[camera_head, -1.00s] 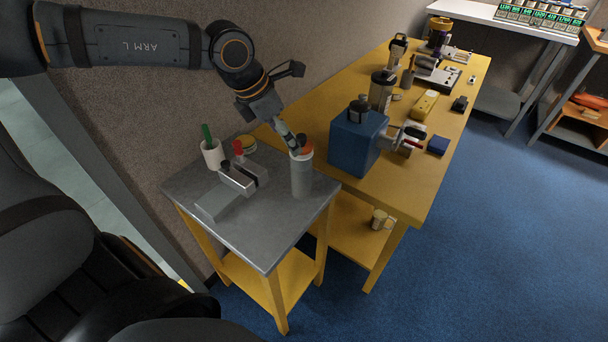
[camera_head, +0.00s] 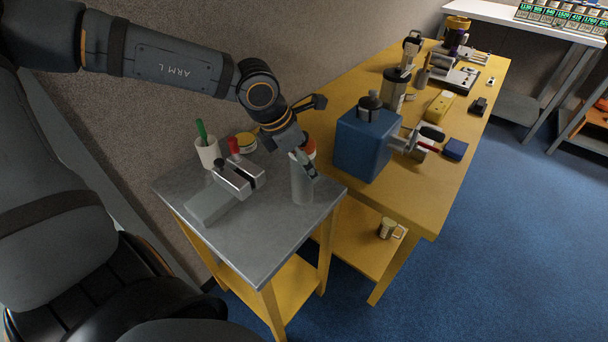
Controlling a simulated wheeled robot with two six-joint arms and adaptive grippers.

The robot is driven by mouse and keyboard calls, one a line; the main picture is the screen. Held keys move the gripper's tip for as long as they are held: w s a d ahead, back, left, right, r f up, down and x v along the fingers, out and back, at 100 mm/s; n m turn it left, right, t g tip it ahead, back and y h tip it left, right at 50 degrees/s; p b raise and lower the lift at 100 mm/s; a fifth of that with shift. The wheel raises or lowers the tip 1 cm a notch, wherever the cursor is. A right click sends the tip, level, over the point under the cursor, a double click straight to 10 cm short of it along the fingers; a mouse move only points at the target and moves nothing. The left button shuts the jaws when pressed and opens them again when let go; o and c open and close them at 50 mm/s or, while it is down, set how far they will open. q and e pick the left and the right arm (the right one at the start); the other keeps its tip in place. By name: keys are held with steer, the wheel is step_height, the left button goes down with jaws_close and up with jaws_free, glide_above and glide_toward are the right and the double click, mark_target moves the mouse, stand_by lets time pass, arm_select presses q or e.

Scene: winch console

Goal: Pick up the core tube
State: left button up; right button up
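The core tube appears to be the upright grey cylinder (camera_head: 302,187) with an orange-red top (camera_head: 309,148), standing near the right edge of the small grey-topped table (camera_head: 262,238). My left gripper (camera_head: 308,166) reaches down from the upper left to the tube's upper part. A dark finger overlaps the tube's upper right side. The other finger is not clear, so I cannot tell whether the gripper is open or closed on the tube. My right gripper is out of view.
A blue box (camera_head: 365,145) stands close on the yellow bench (camera_head: 420,205). The small table's front is clear.

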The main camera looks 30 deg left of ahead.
arm_select(q)
steer(key=shift+s+r, duration=0.1)
steer(key=shift+s, duration=0.05)
steer(key=shift+c, duration=0.4)
steer(key=shift+w+a, duration=0.1)
steer(key=shift+w, duration=0.15)
steer(key=c, duration=0.7)
steer(key=shift+s, duration=0.1)
steer(key=c, duration=0.8)
steer(key=shift+c, duration=0.2)
steer(key=shift+r, duration=0.1)
